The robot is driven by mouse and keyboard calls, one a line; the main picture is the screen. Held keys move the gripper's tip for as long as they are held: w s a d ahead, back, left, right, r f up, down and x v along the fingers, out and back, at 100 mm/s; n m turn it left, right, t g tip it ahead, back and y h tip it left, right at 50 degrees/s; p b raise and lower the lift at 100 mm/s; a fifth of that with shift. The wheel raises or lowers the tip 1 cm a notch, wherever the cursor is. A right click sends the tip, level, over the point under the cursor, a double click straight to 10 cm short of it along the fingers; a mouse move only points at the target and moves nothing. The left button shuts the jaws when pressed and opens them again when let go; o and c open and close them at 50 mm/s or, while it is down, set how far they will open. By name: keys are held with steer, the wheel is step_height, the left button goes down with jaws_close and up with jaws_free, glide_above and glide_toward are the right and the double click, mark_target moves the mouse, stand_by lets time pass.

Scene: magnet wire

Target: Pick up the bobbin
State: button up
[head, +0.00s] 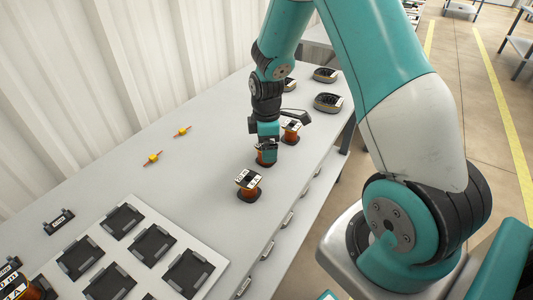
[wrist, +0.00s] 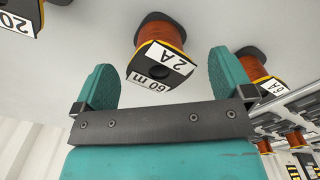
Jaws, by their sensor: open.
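A copper-wound bobbin with a white-and-black top label reading "60 m 2 A" (wrist: 160,62) stands between my gripper's fingers in the wrist view. In the head view this bobbin (head: 262,158) is mostly hidden by my gripper (head: 268,150). My gripper (wrist: 163,64) is open, with one teal finger on each side of the bobbin and visible gaps to it. Another bobbin (head: 249,187) stands nearer in the head view, and a third (head: 291,131) stands just beyond my gripper. Parts of neighbouring bobbins show at the left (wrist: 18,18) and right (wrist: 255,72) of the wrist view.
The grey table (head: 205,160) is clear left of the bobbins, apart from two small yellow parts (head: 153,158) (head: 181,131). A white board with black square holders (head: 123,221) lies at the lower left. Dark rounded items (head: 327,103) stand at the far end.

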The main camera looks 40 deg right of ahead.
step_height(320, 180, down, 4)
steer(key=shift+r, duration=0.2)
steer(key=shift+c, duration=0.3)
steer(key=c, duration=1.1)
steer(key=shift+r, duration=0.1)
steer(key=shift+c, duration=0.4)
steer(key=shift+r, duration=0.1)
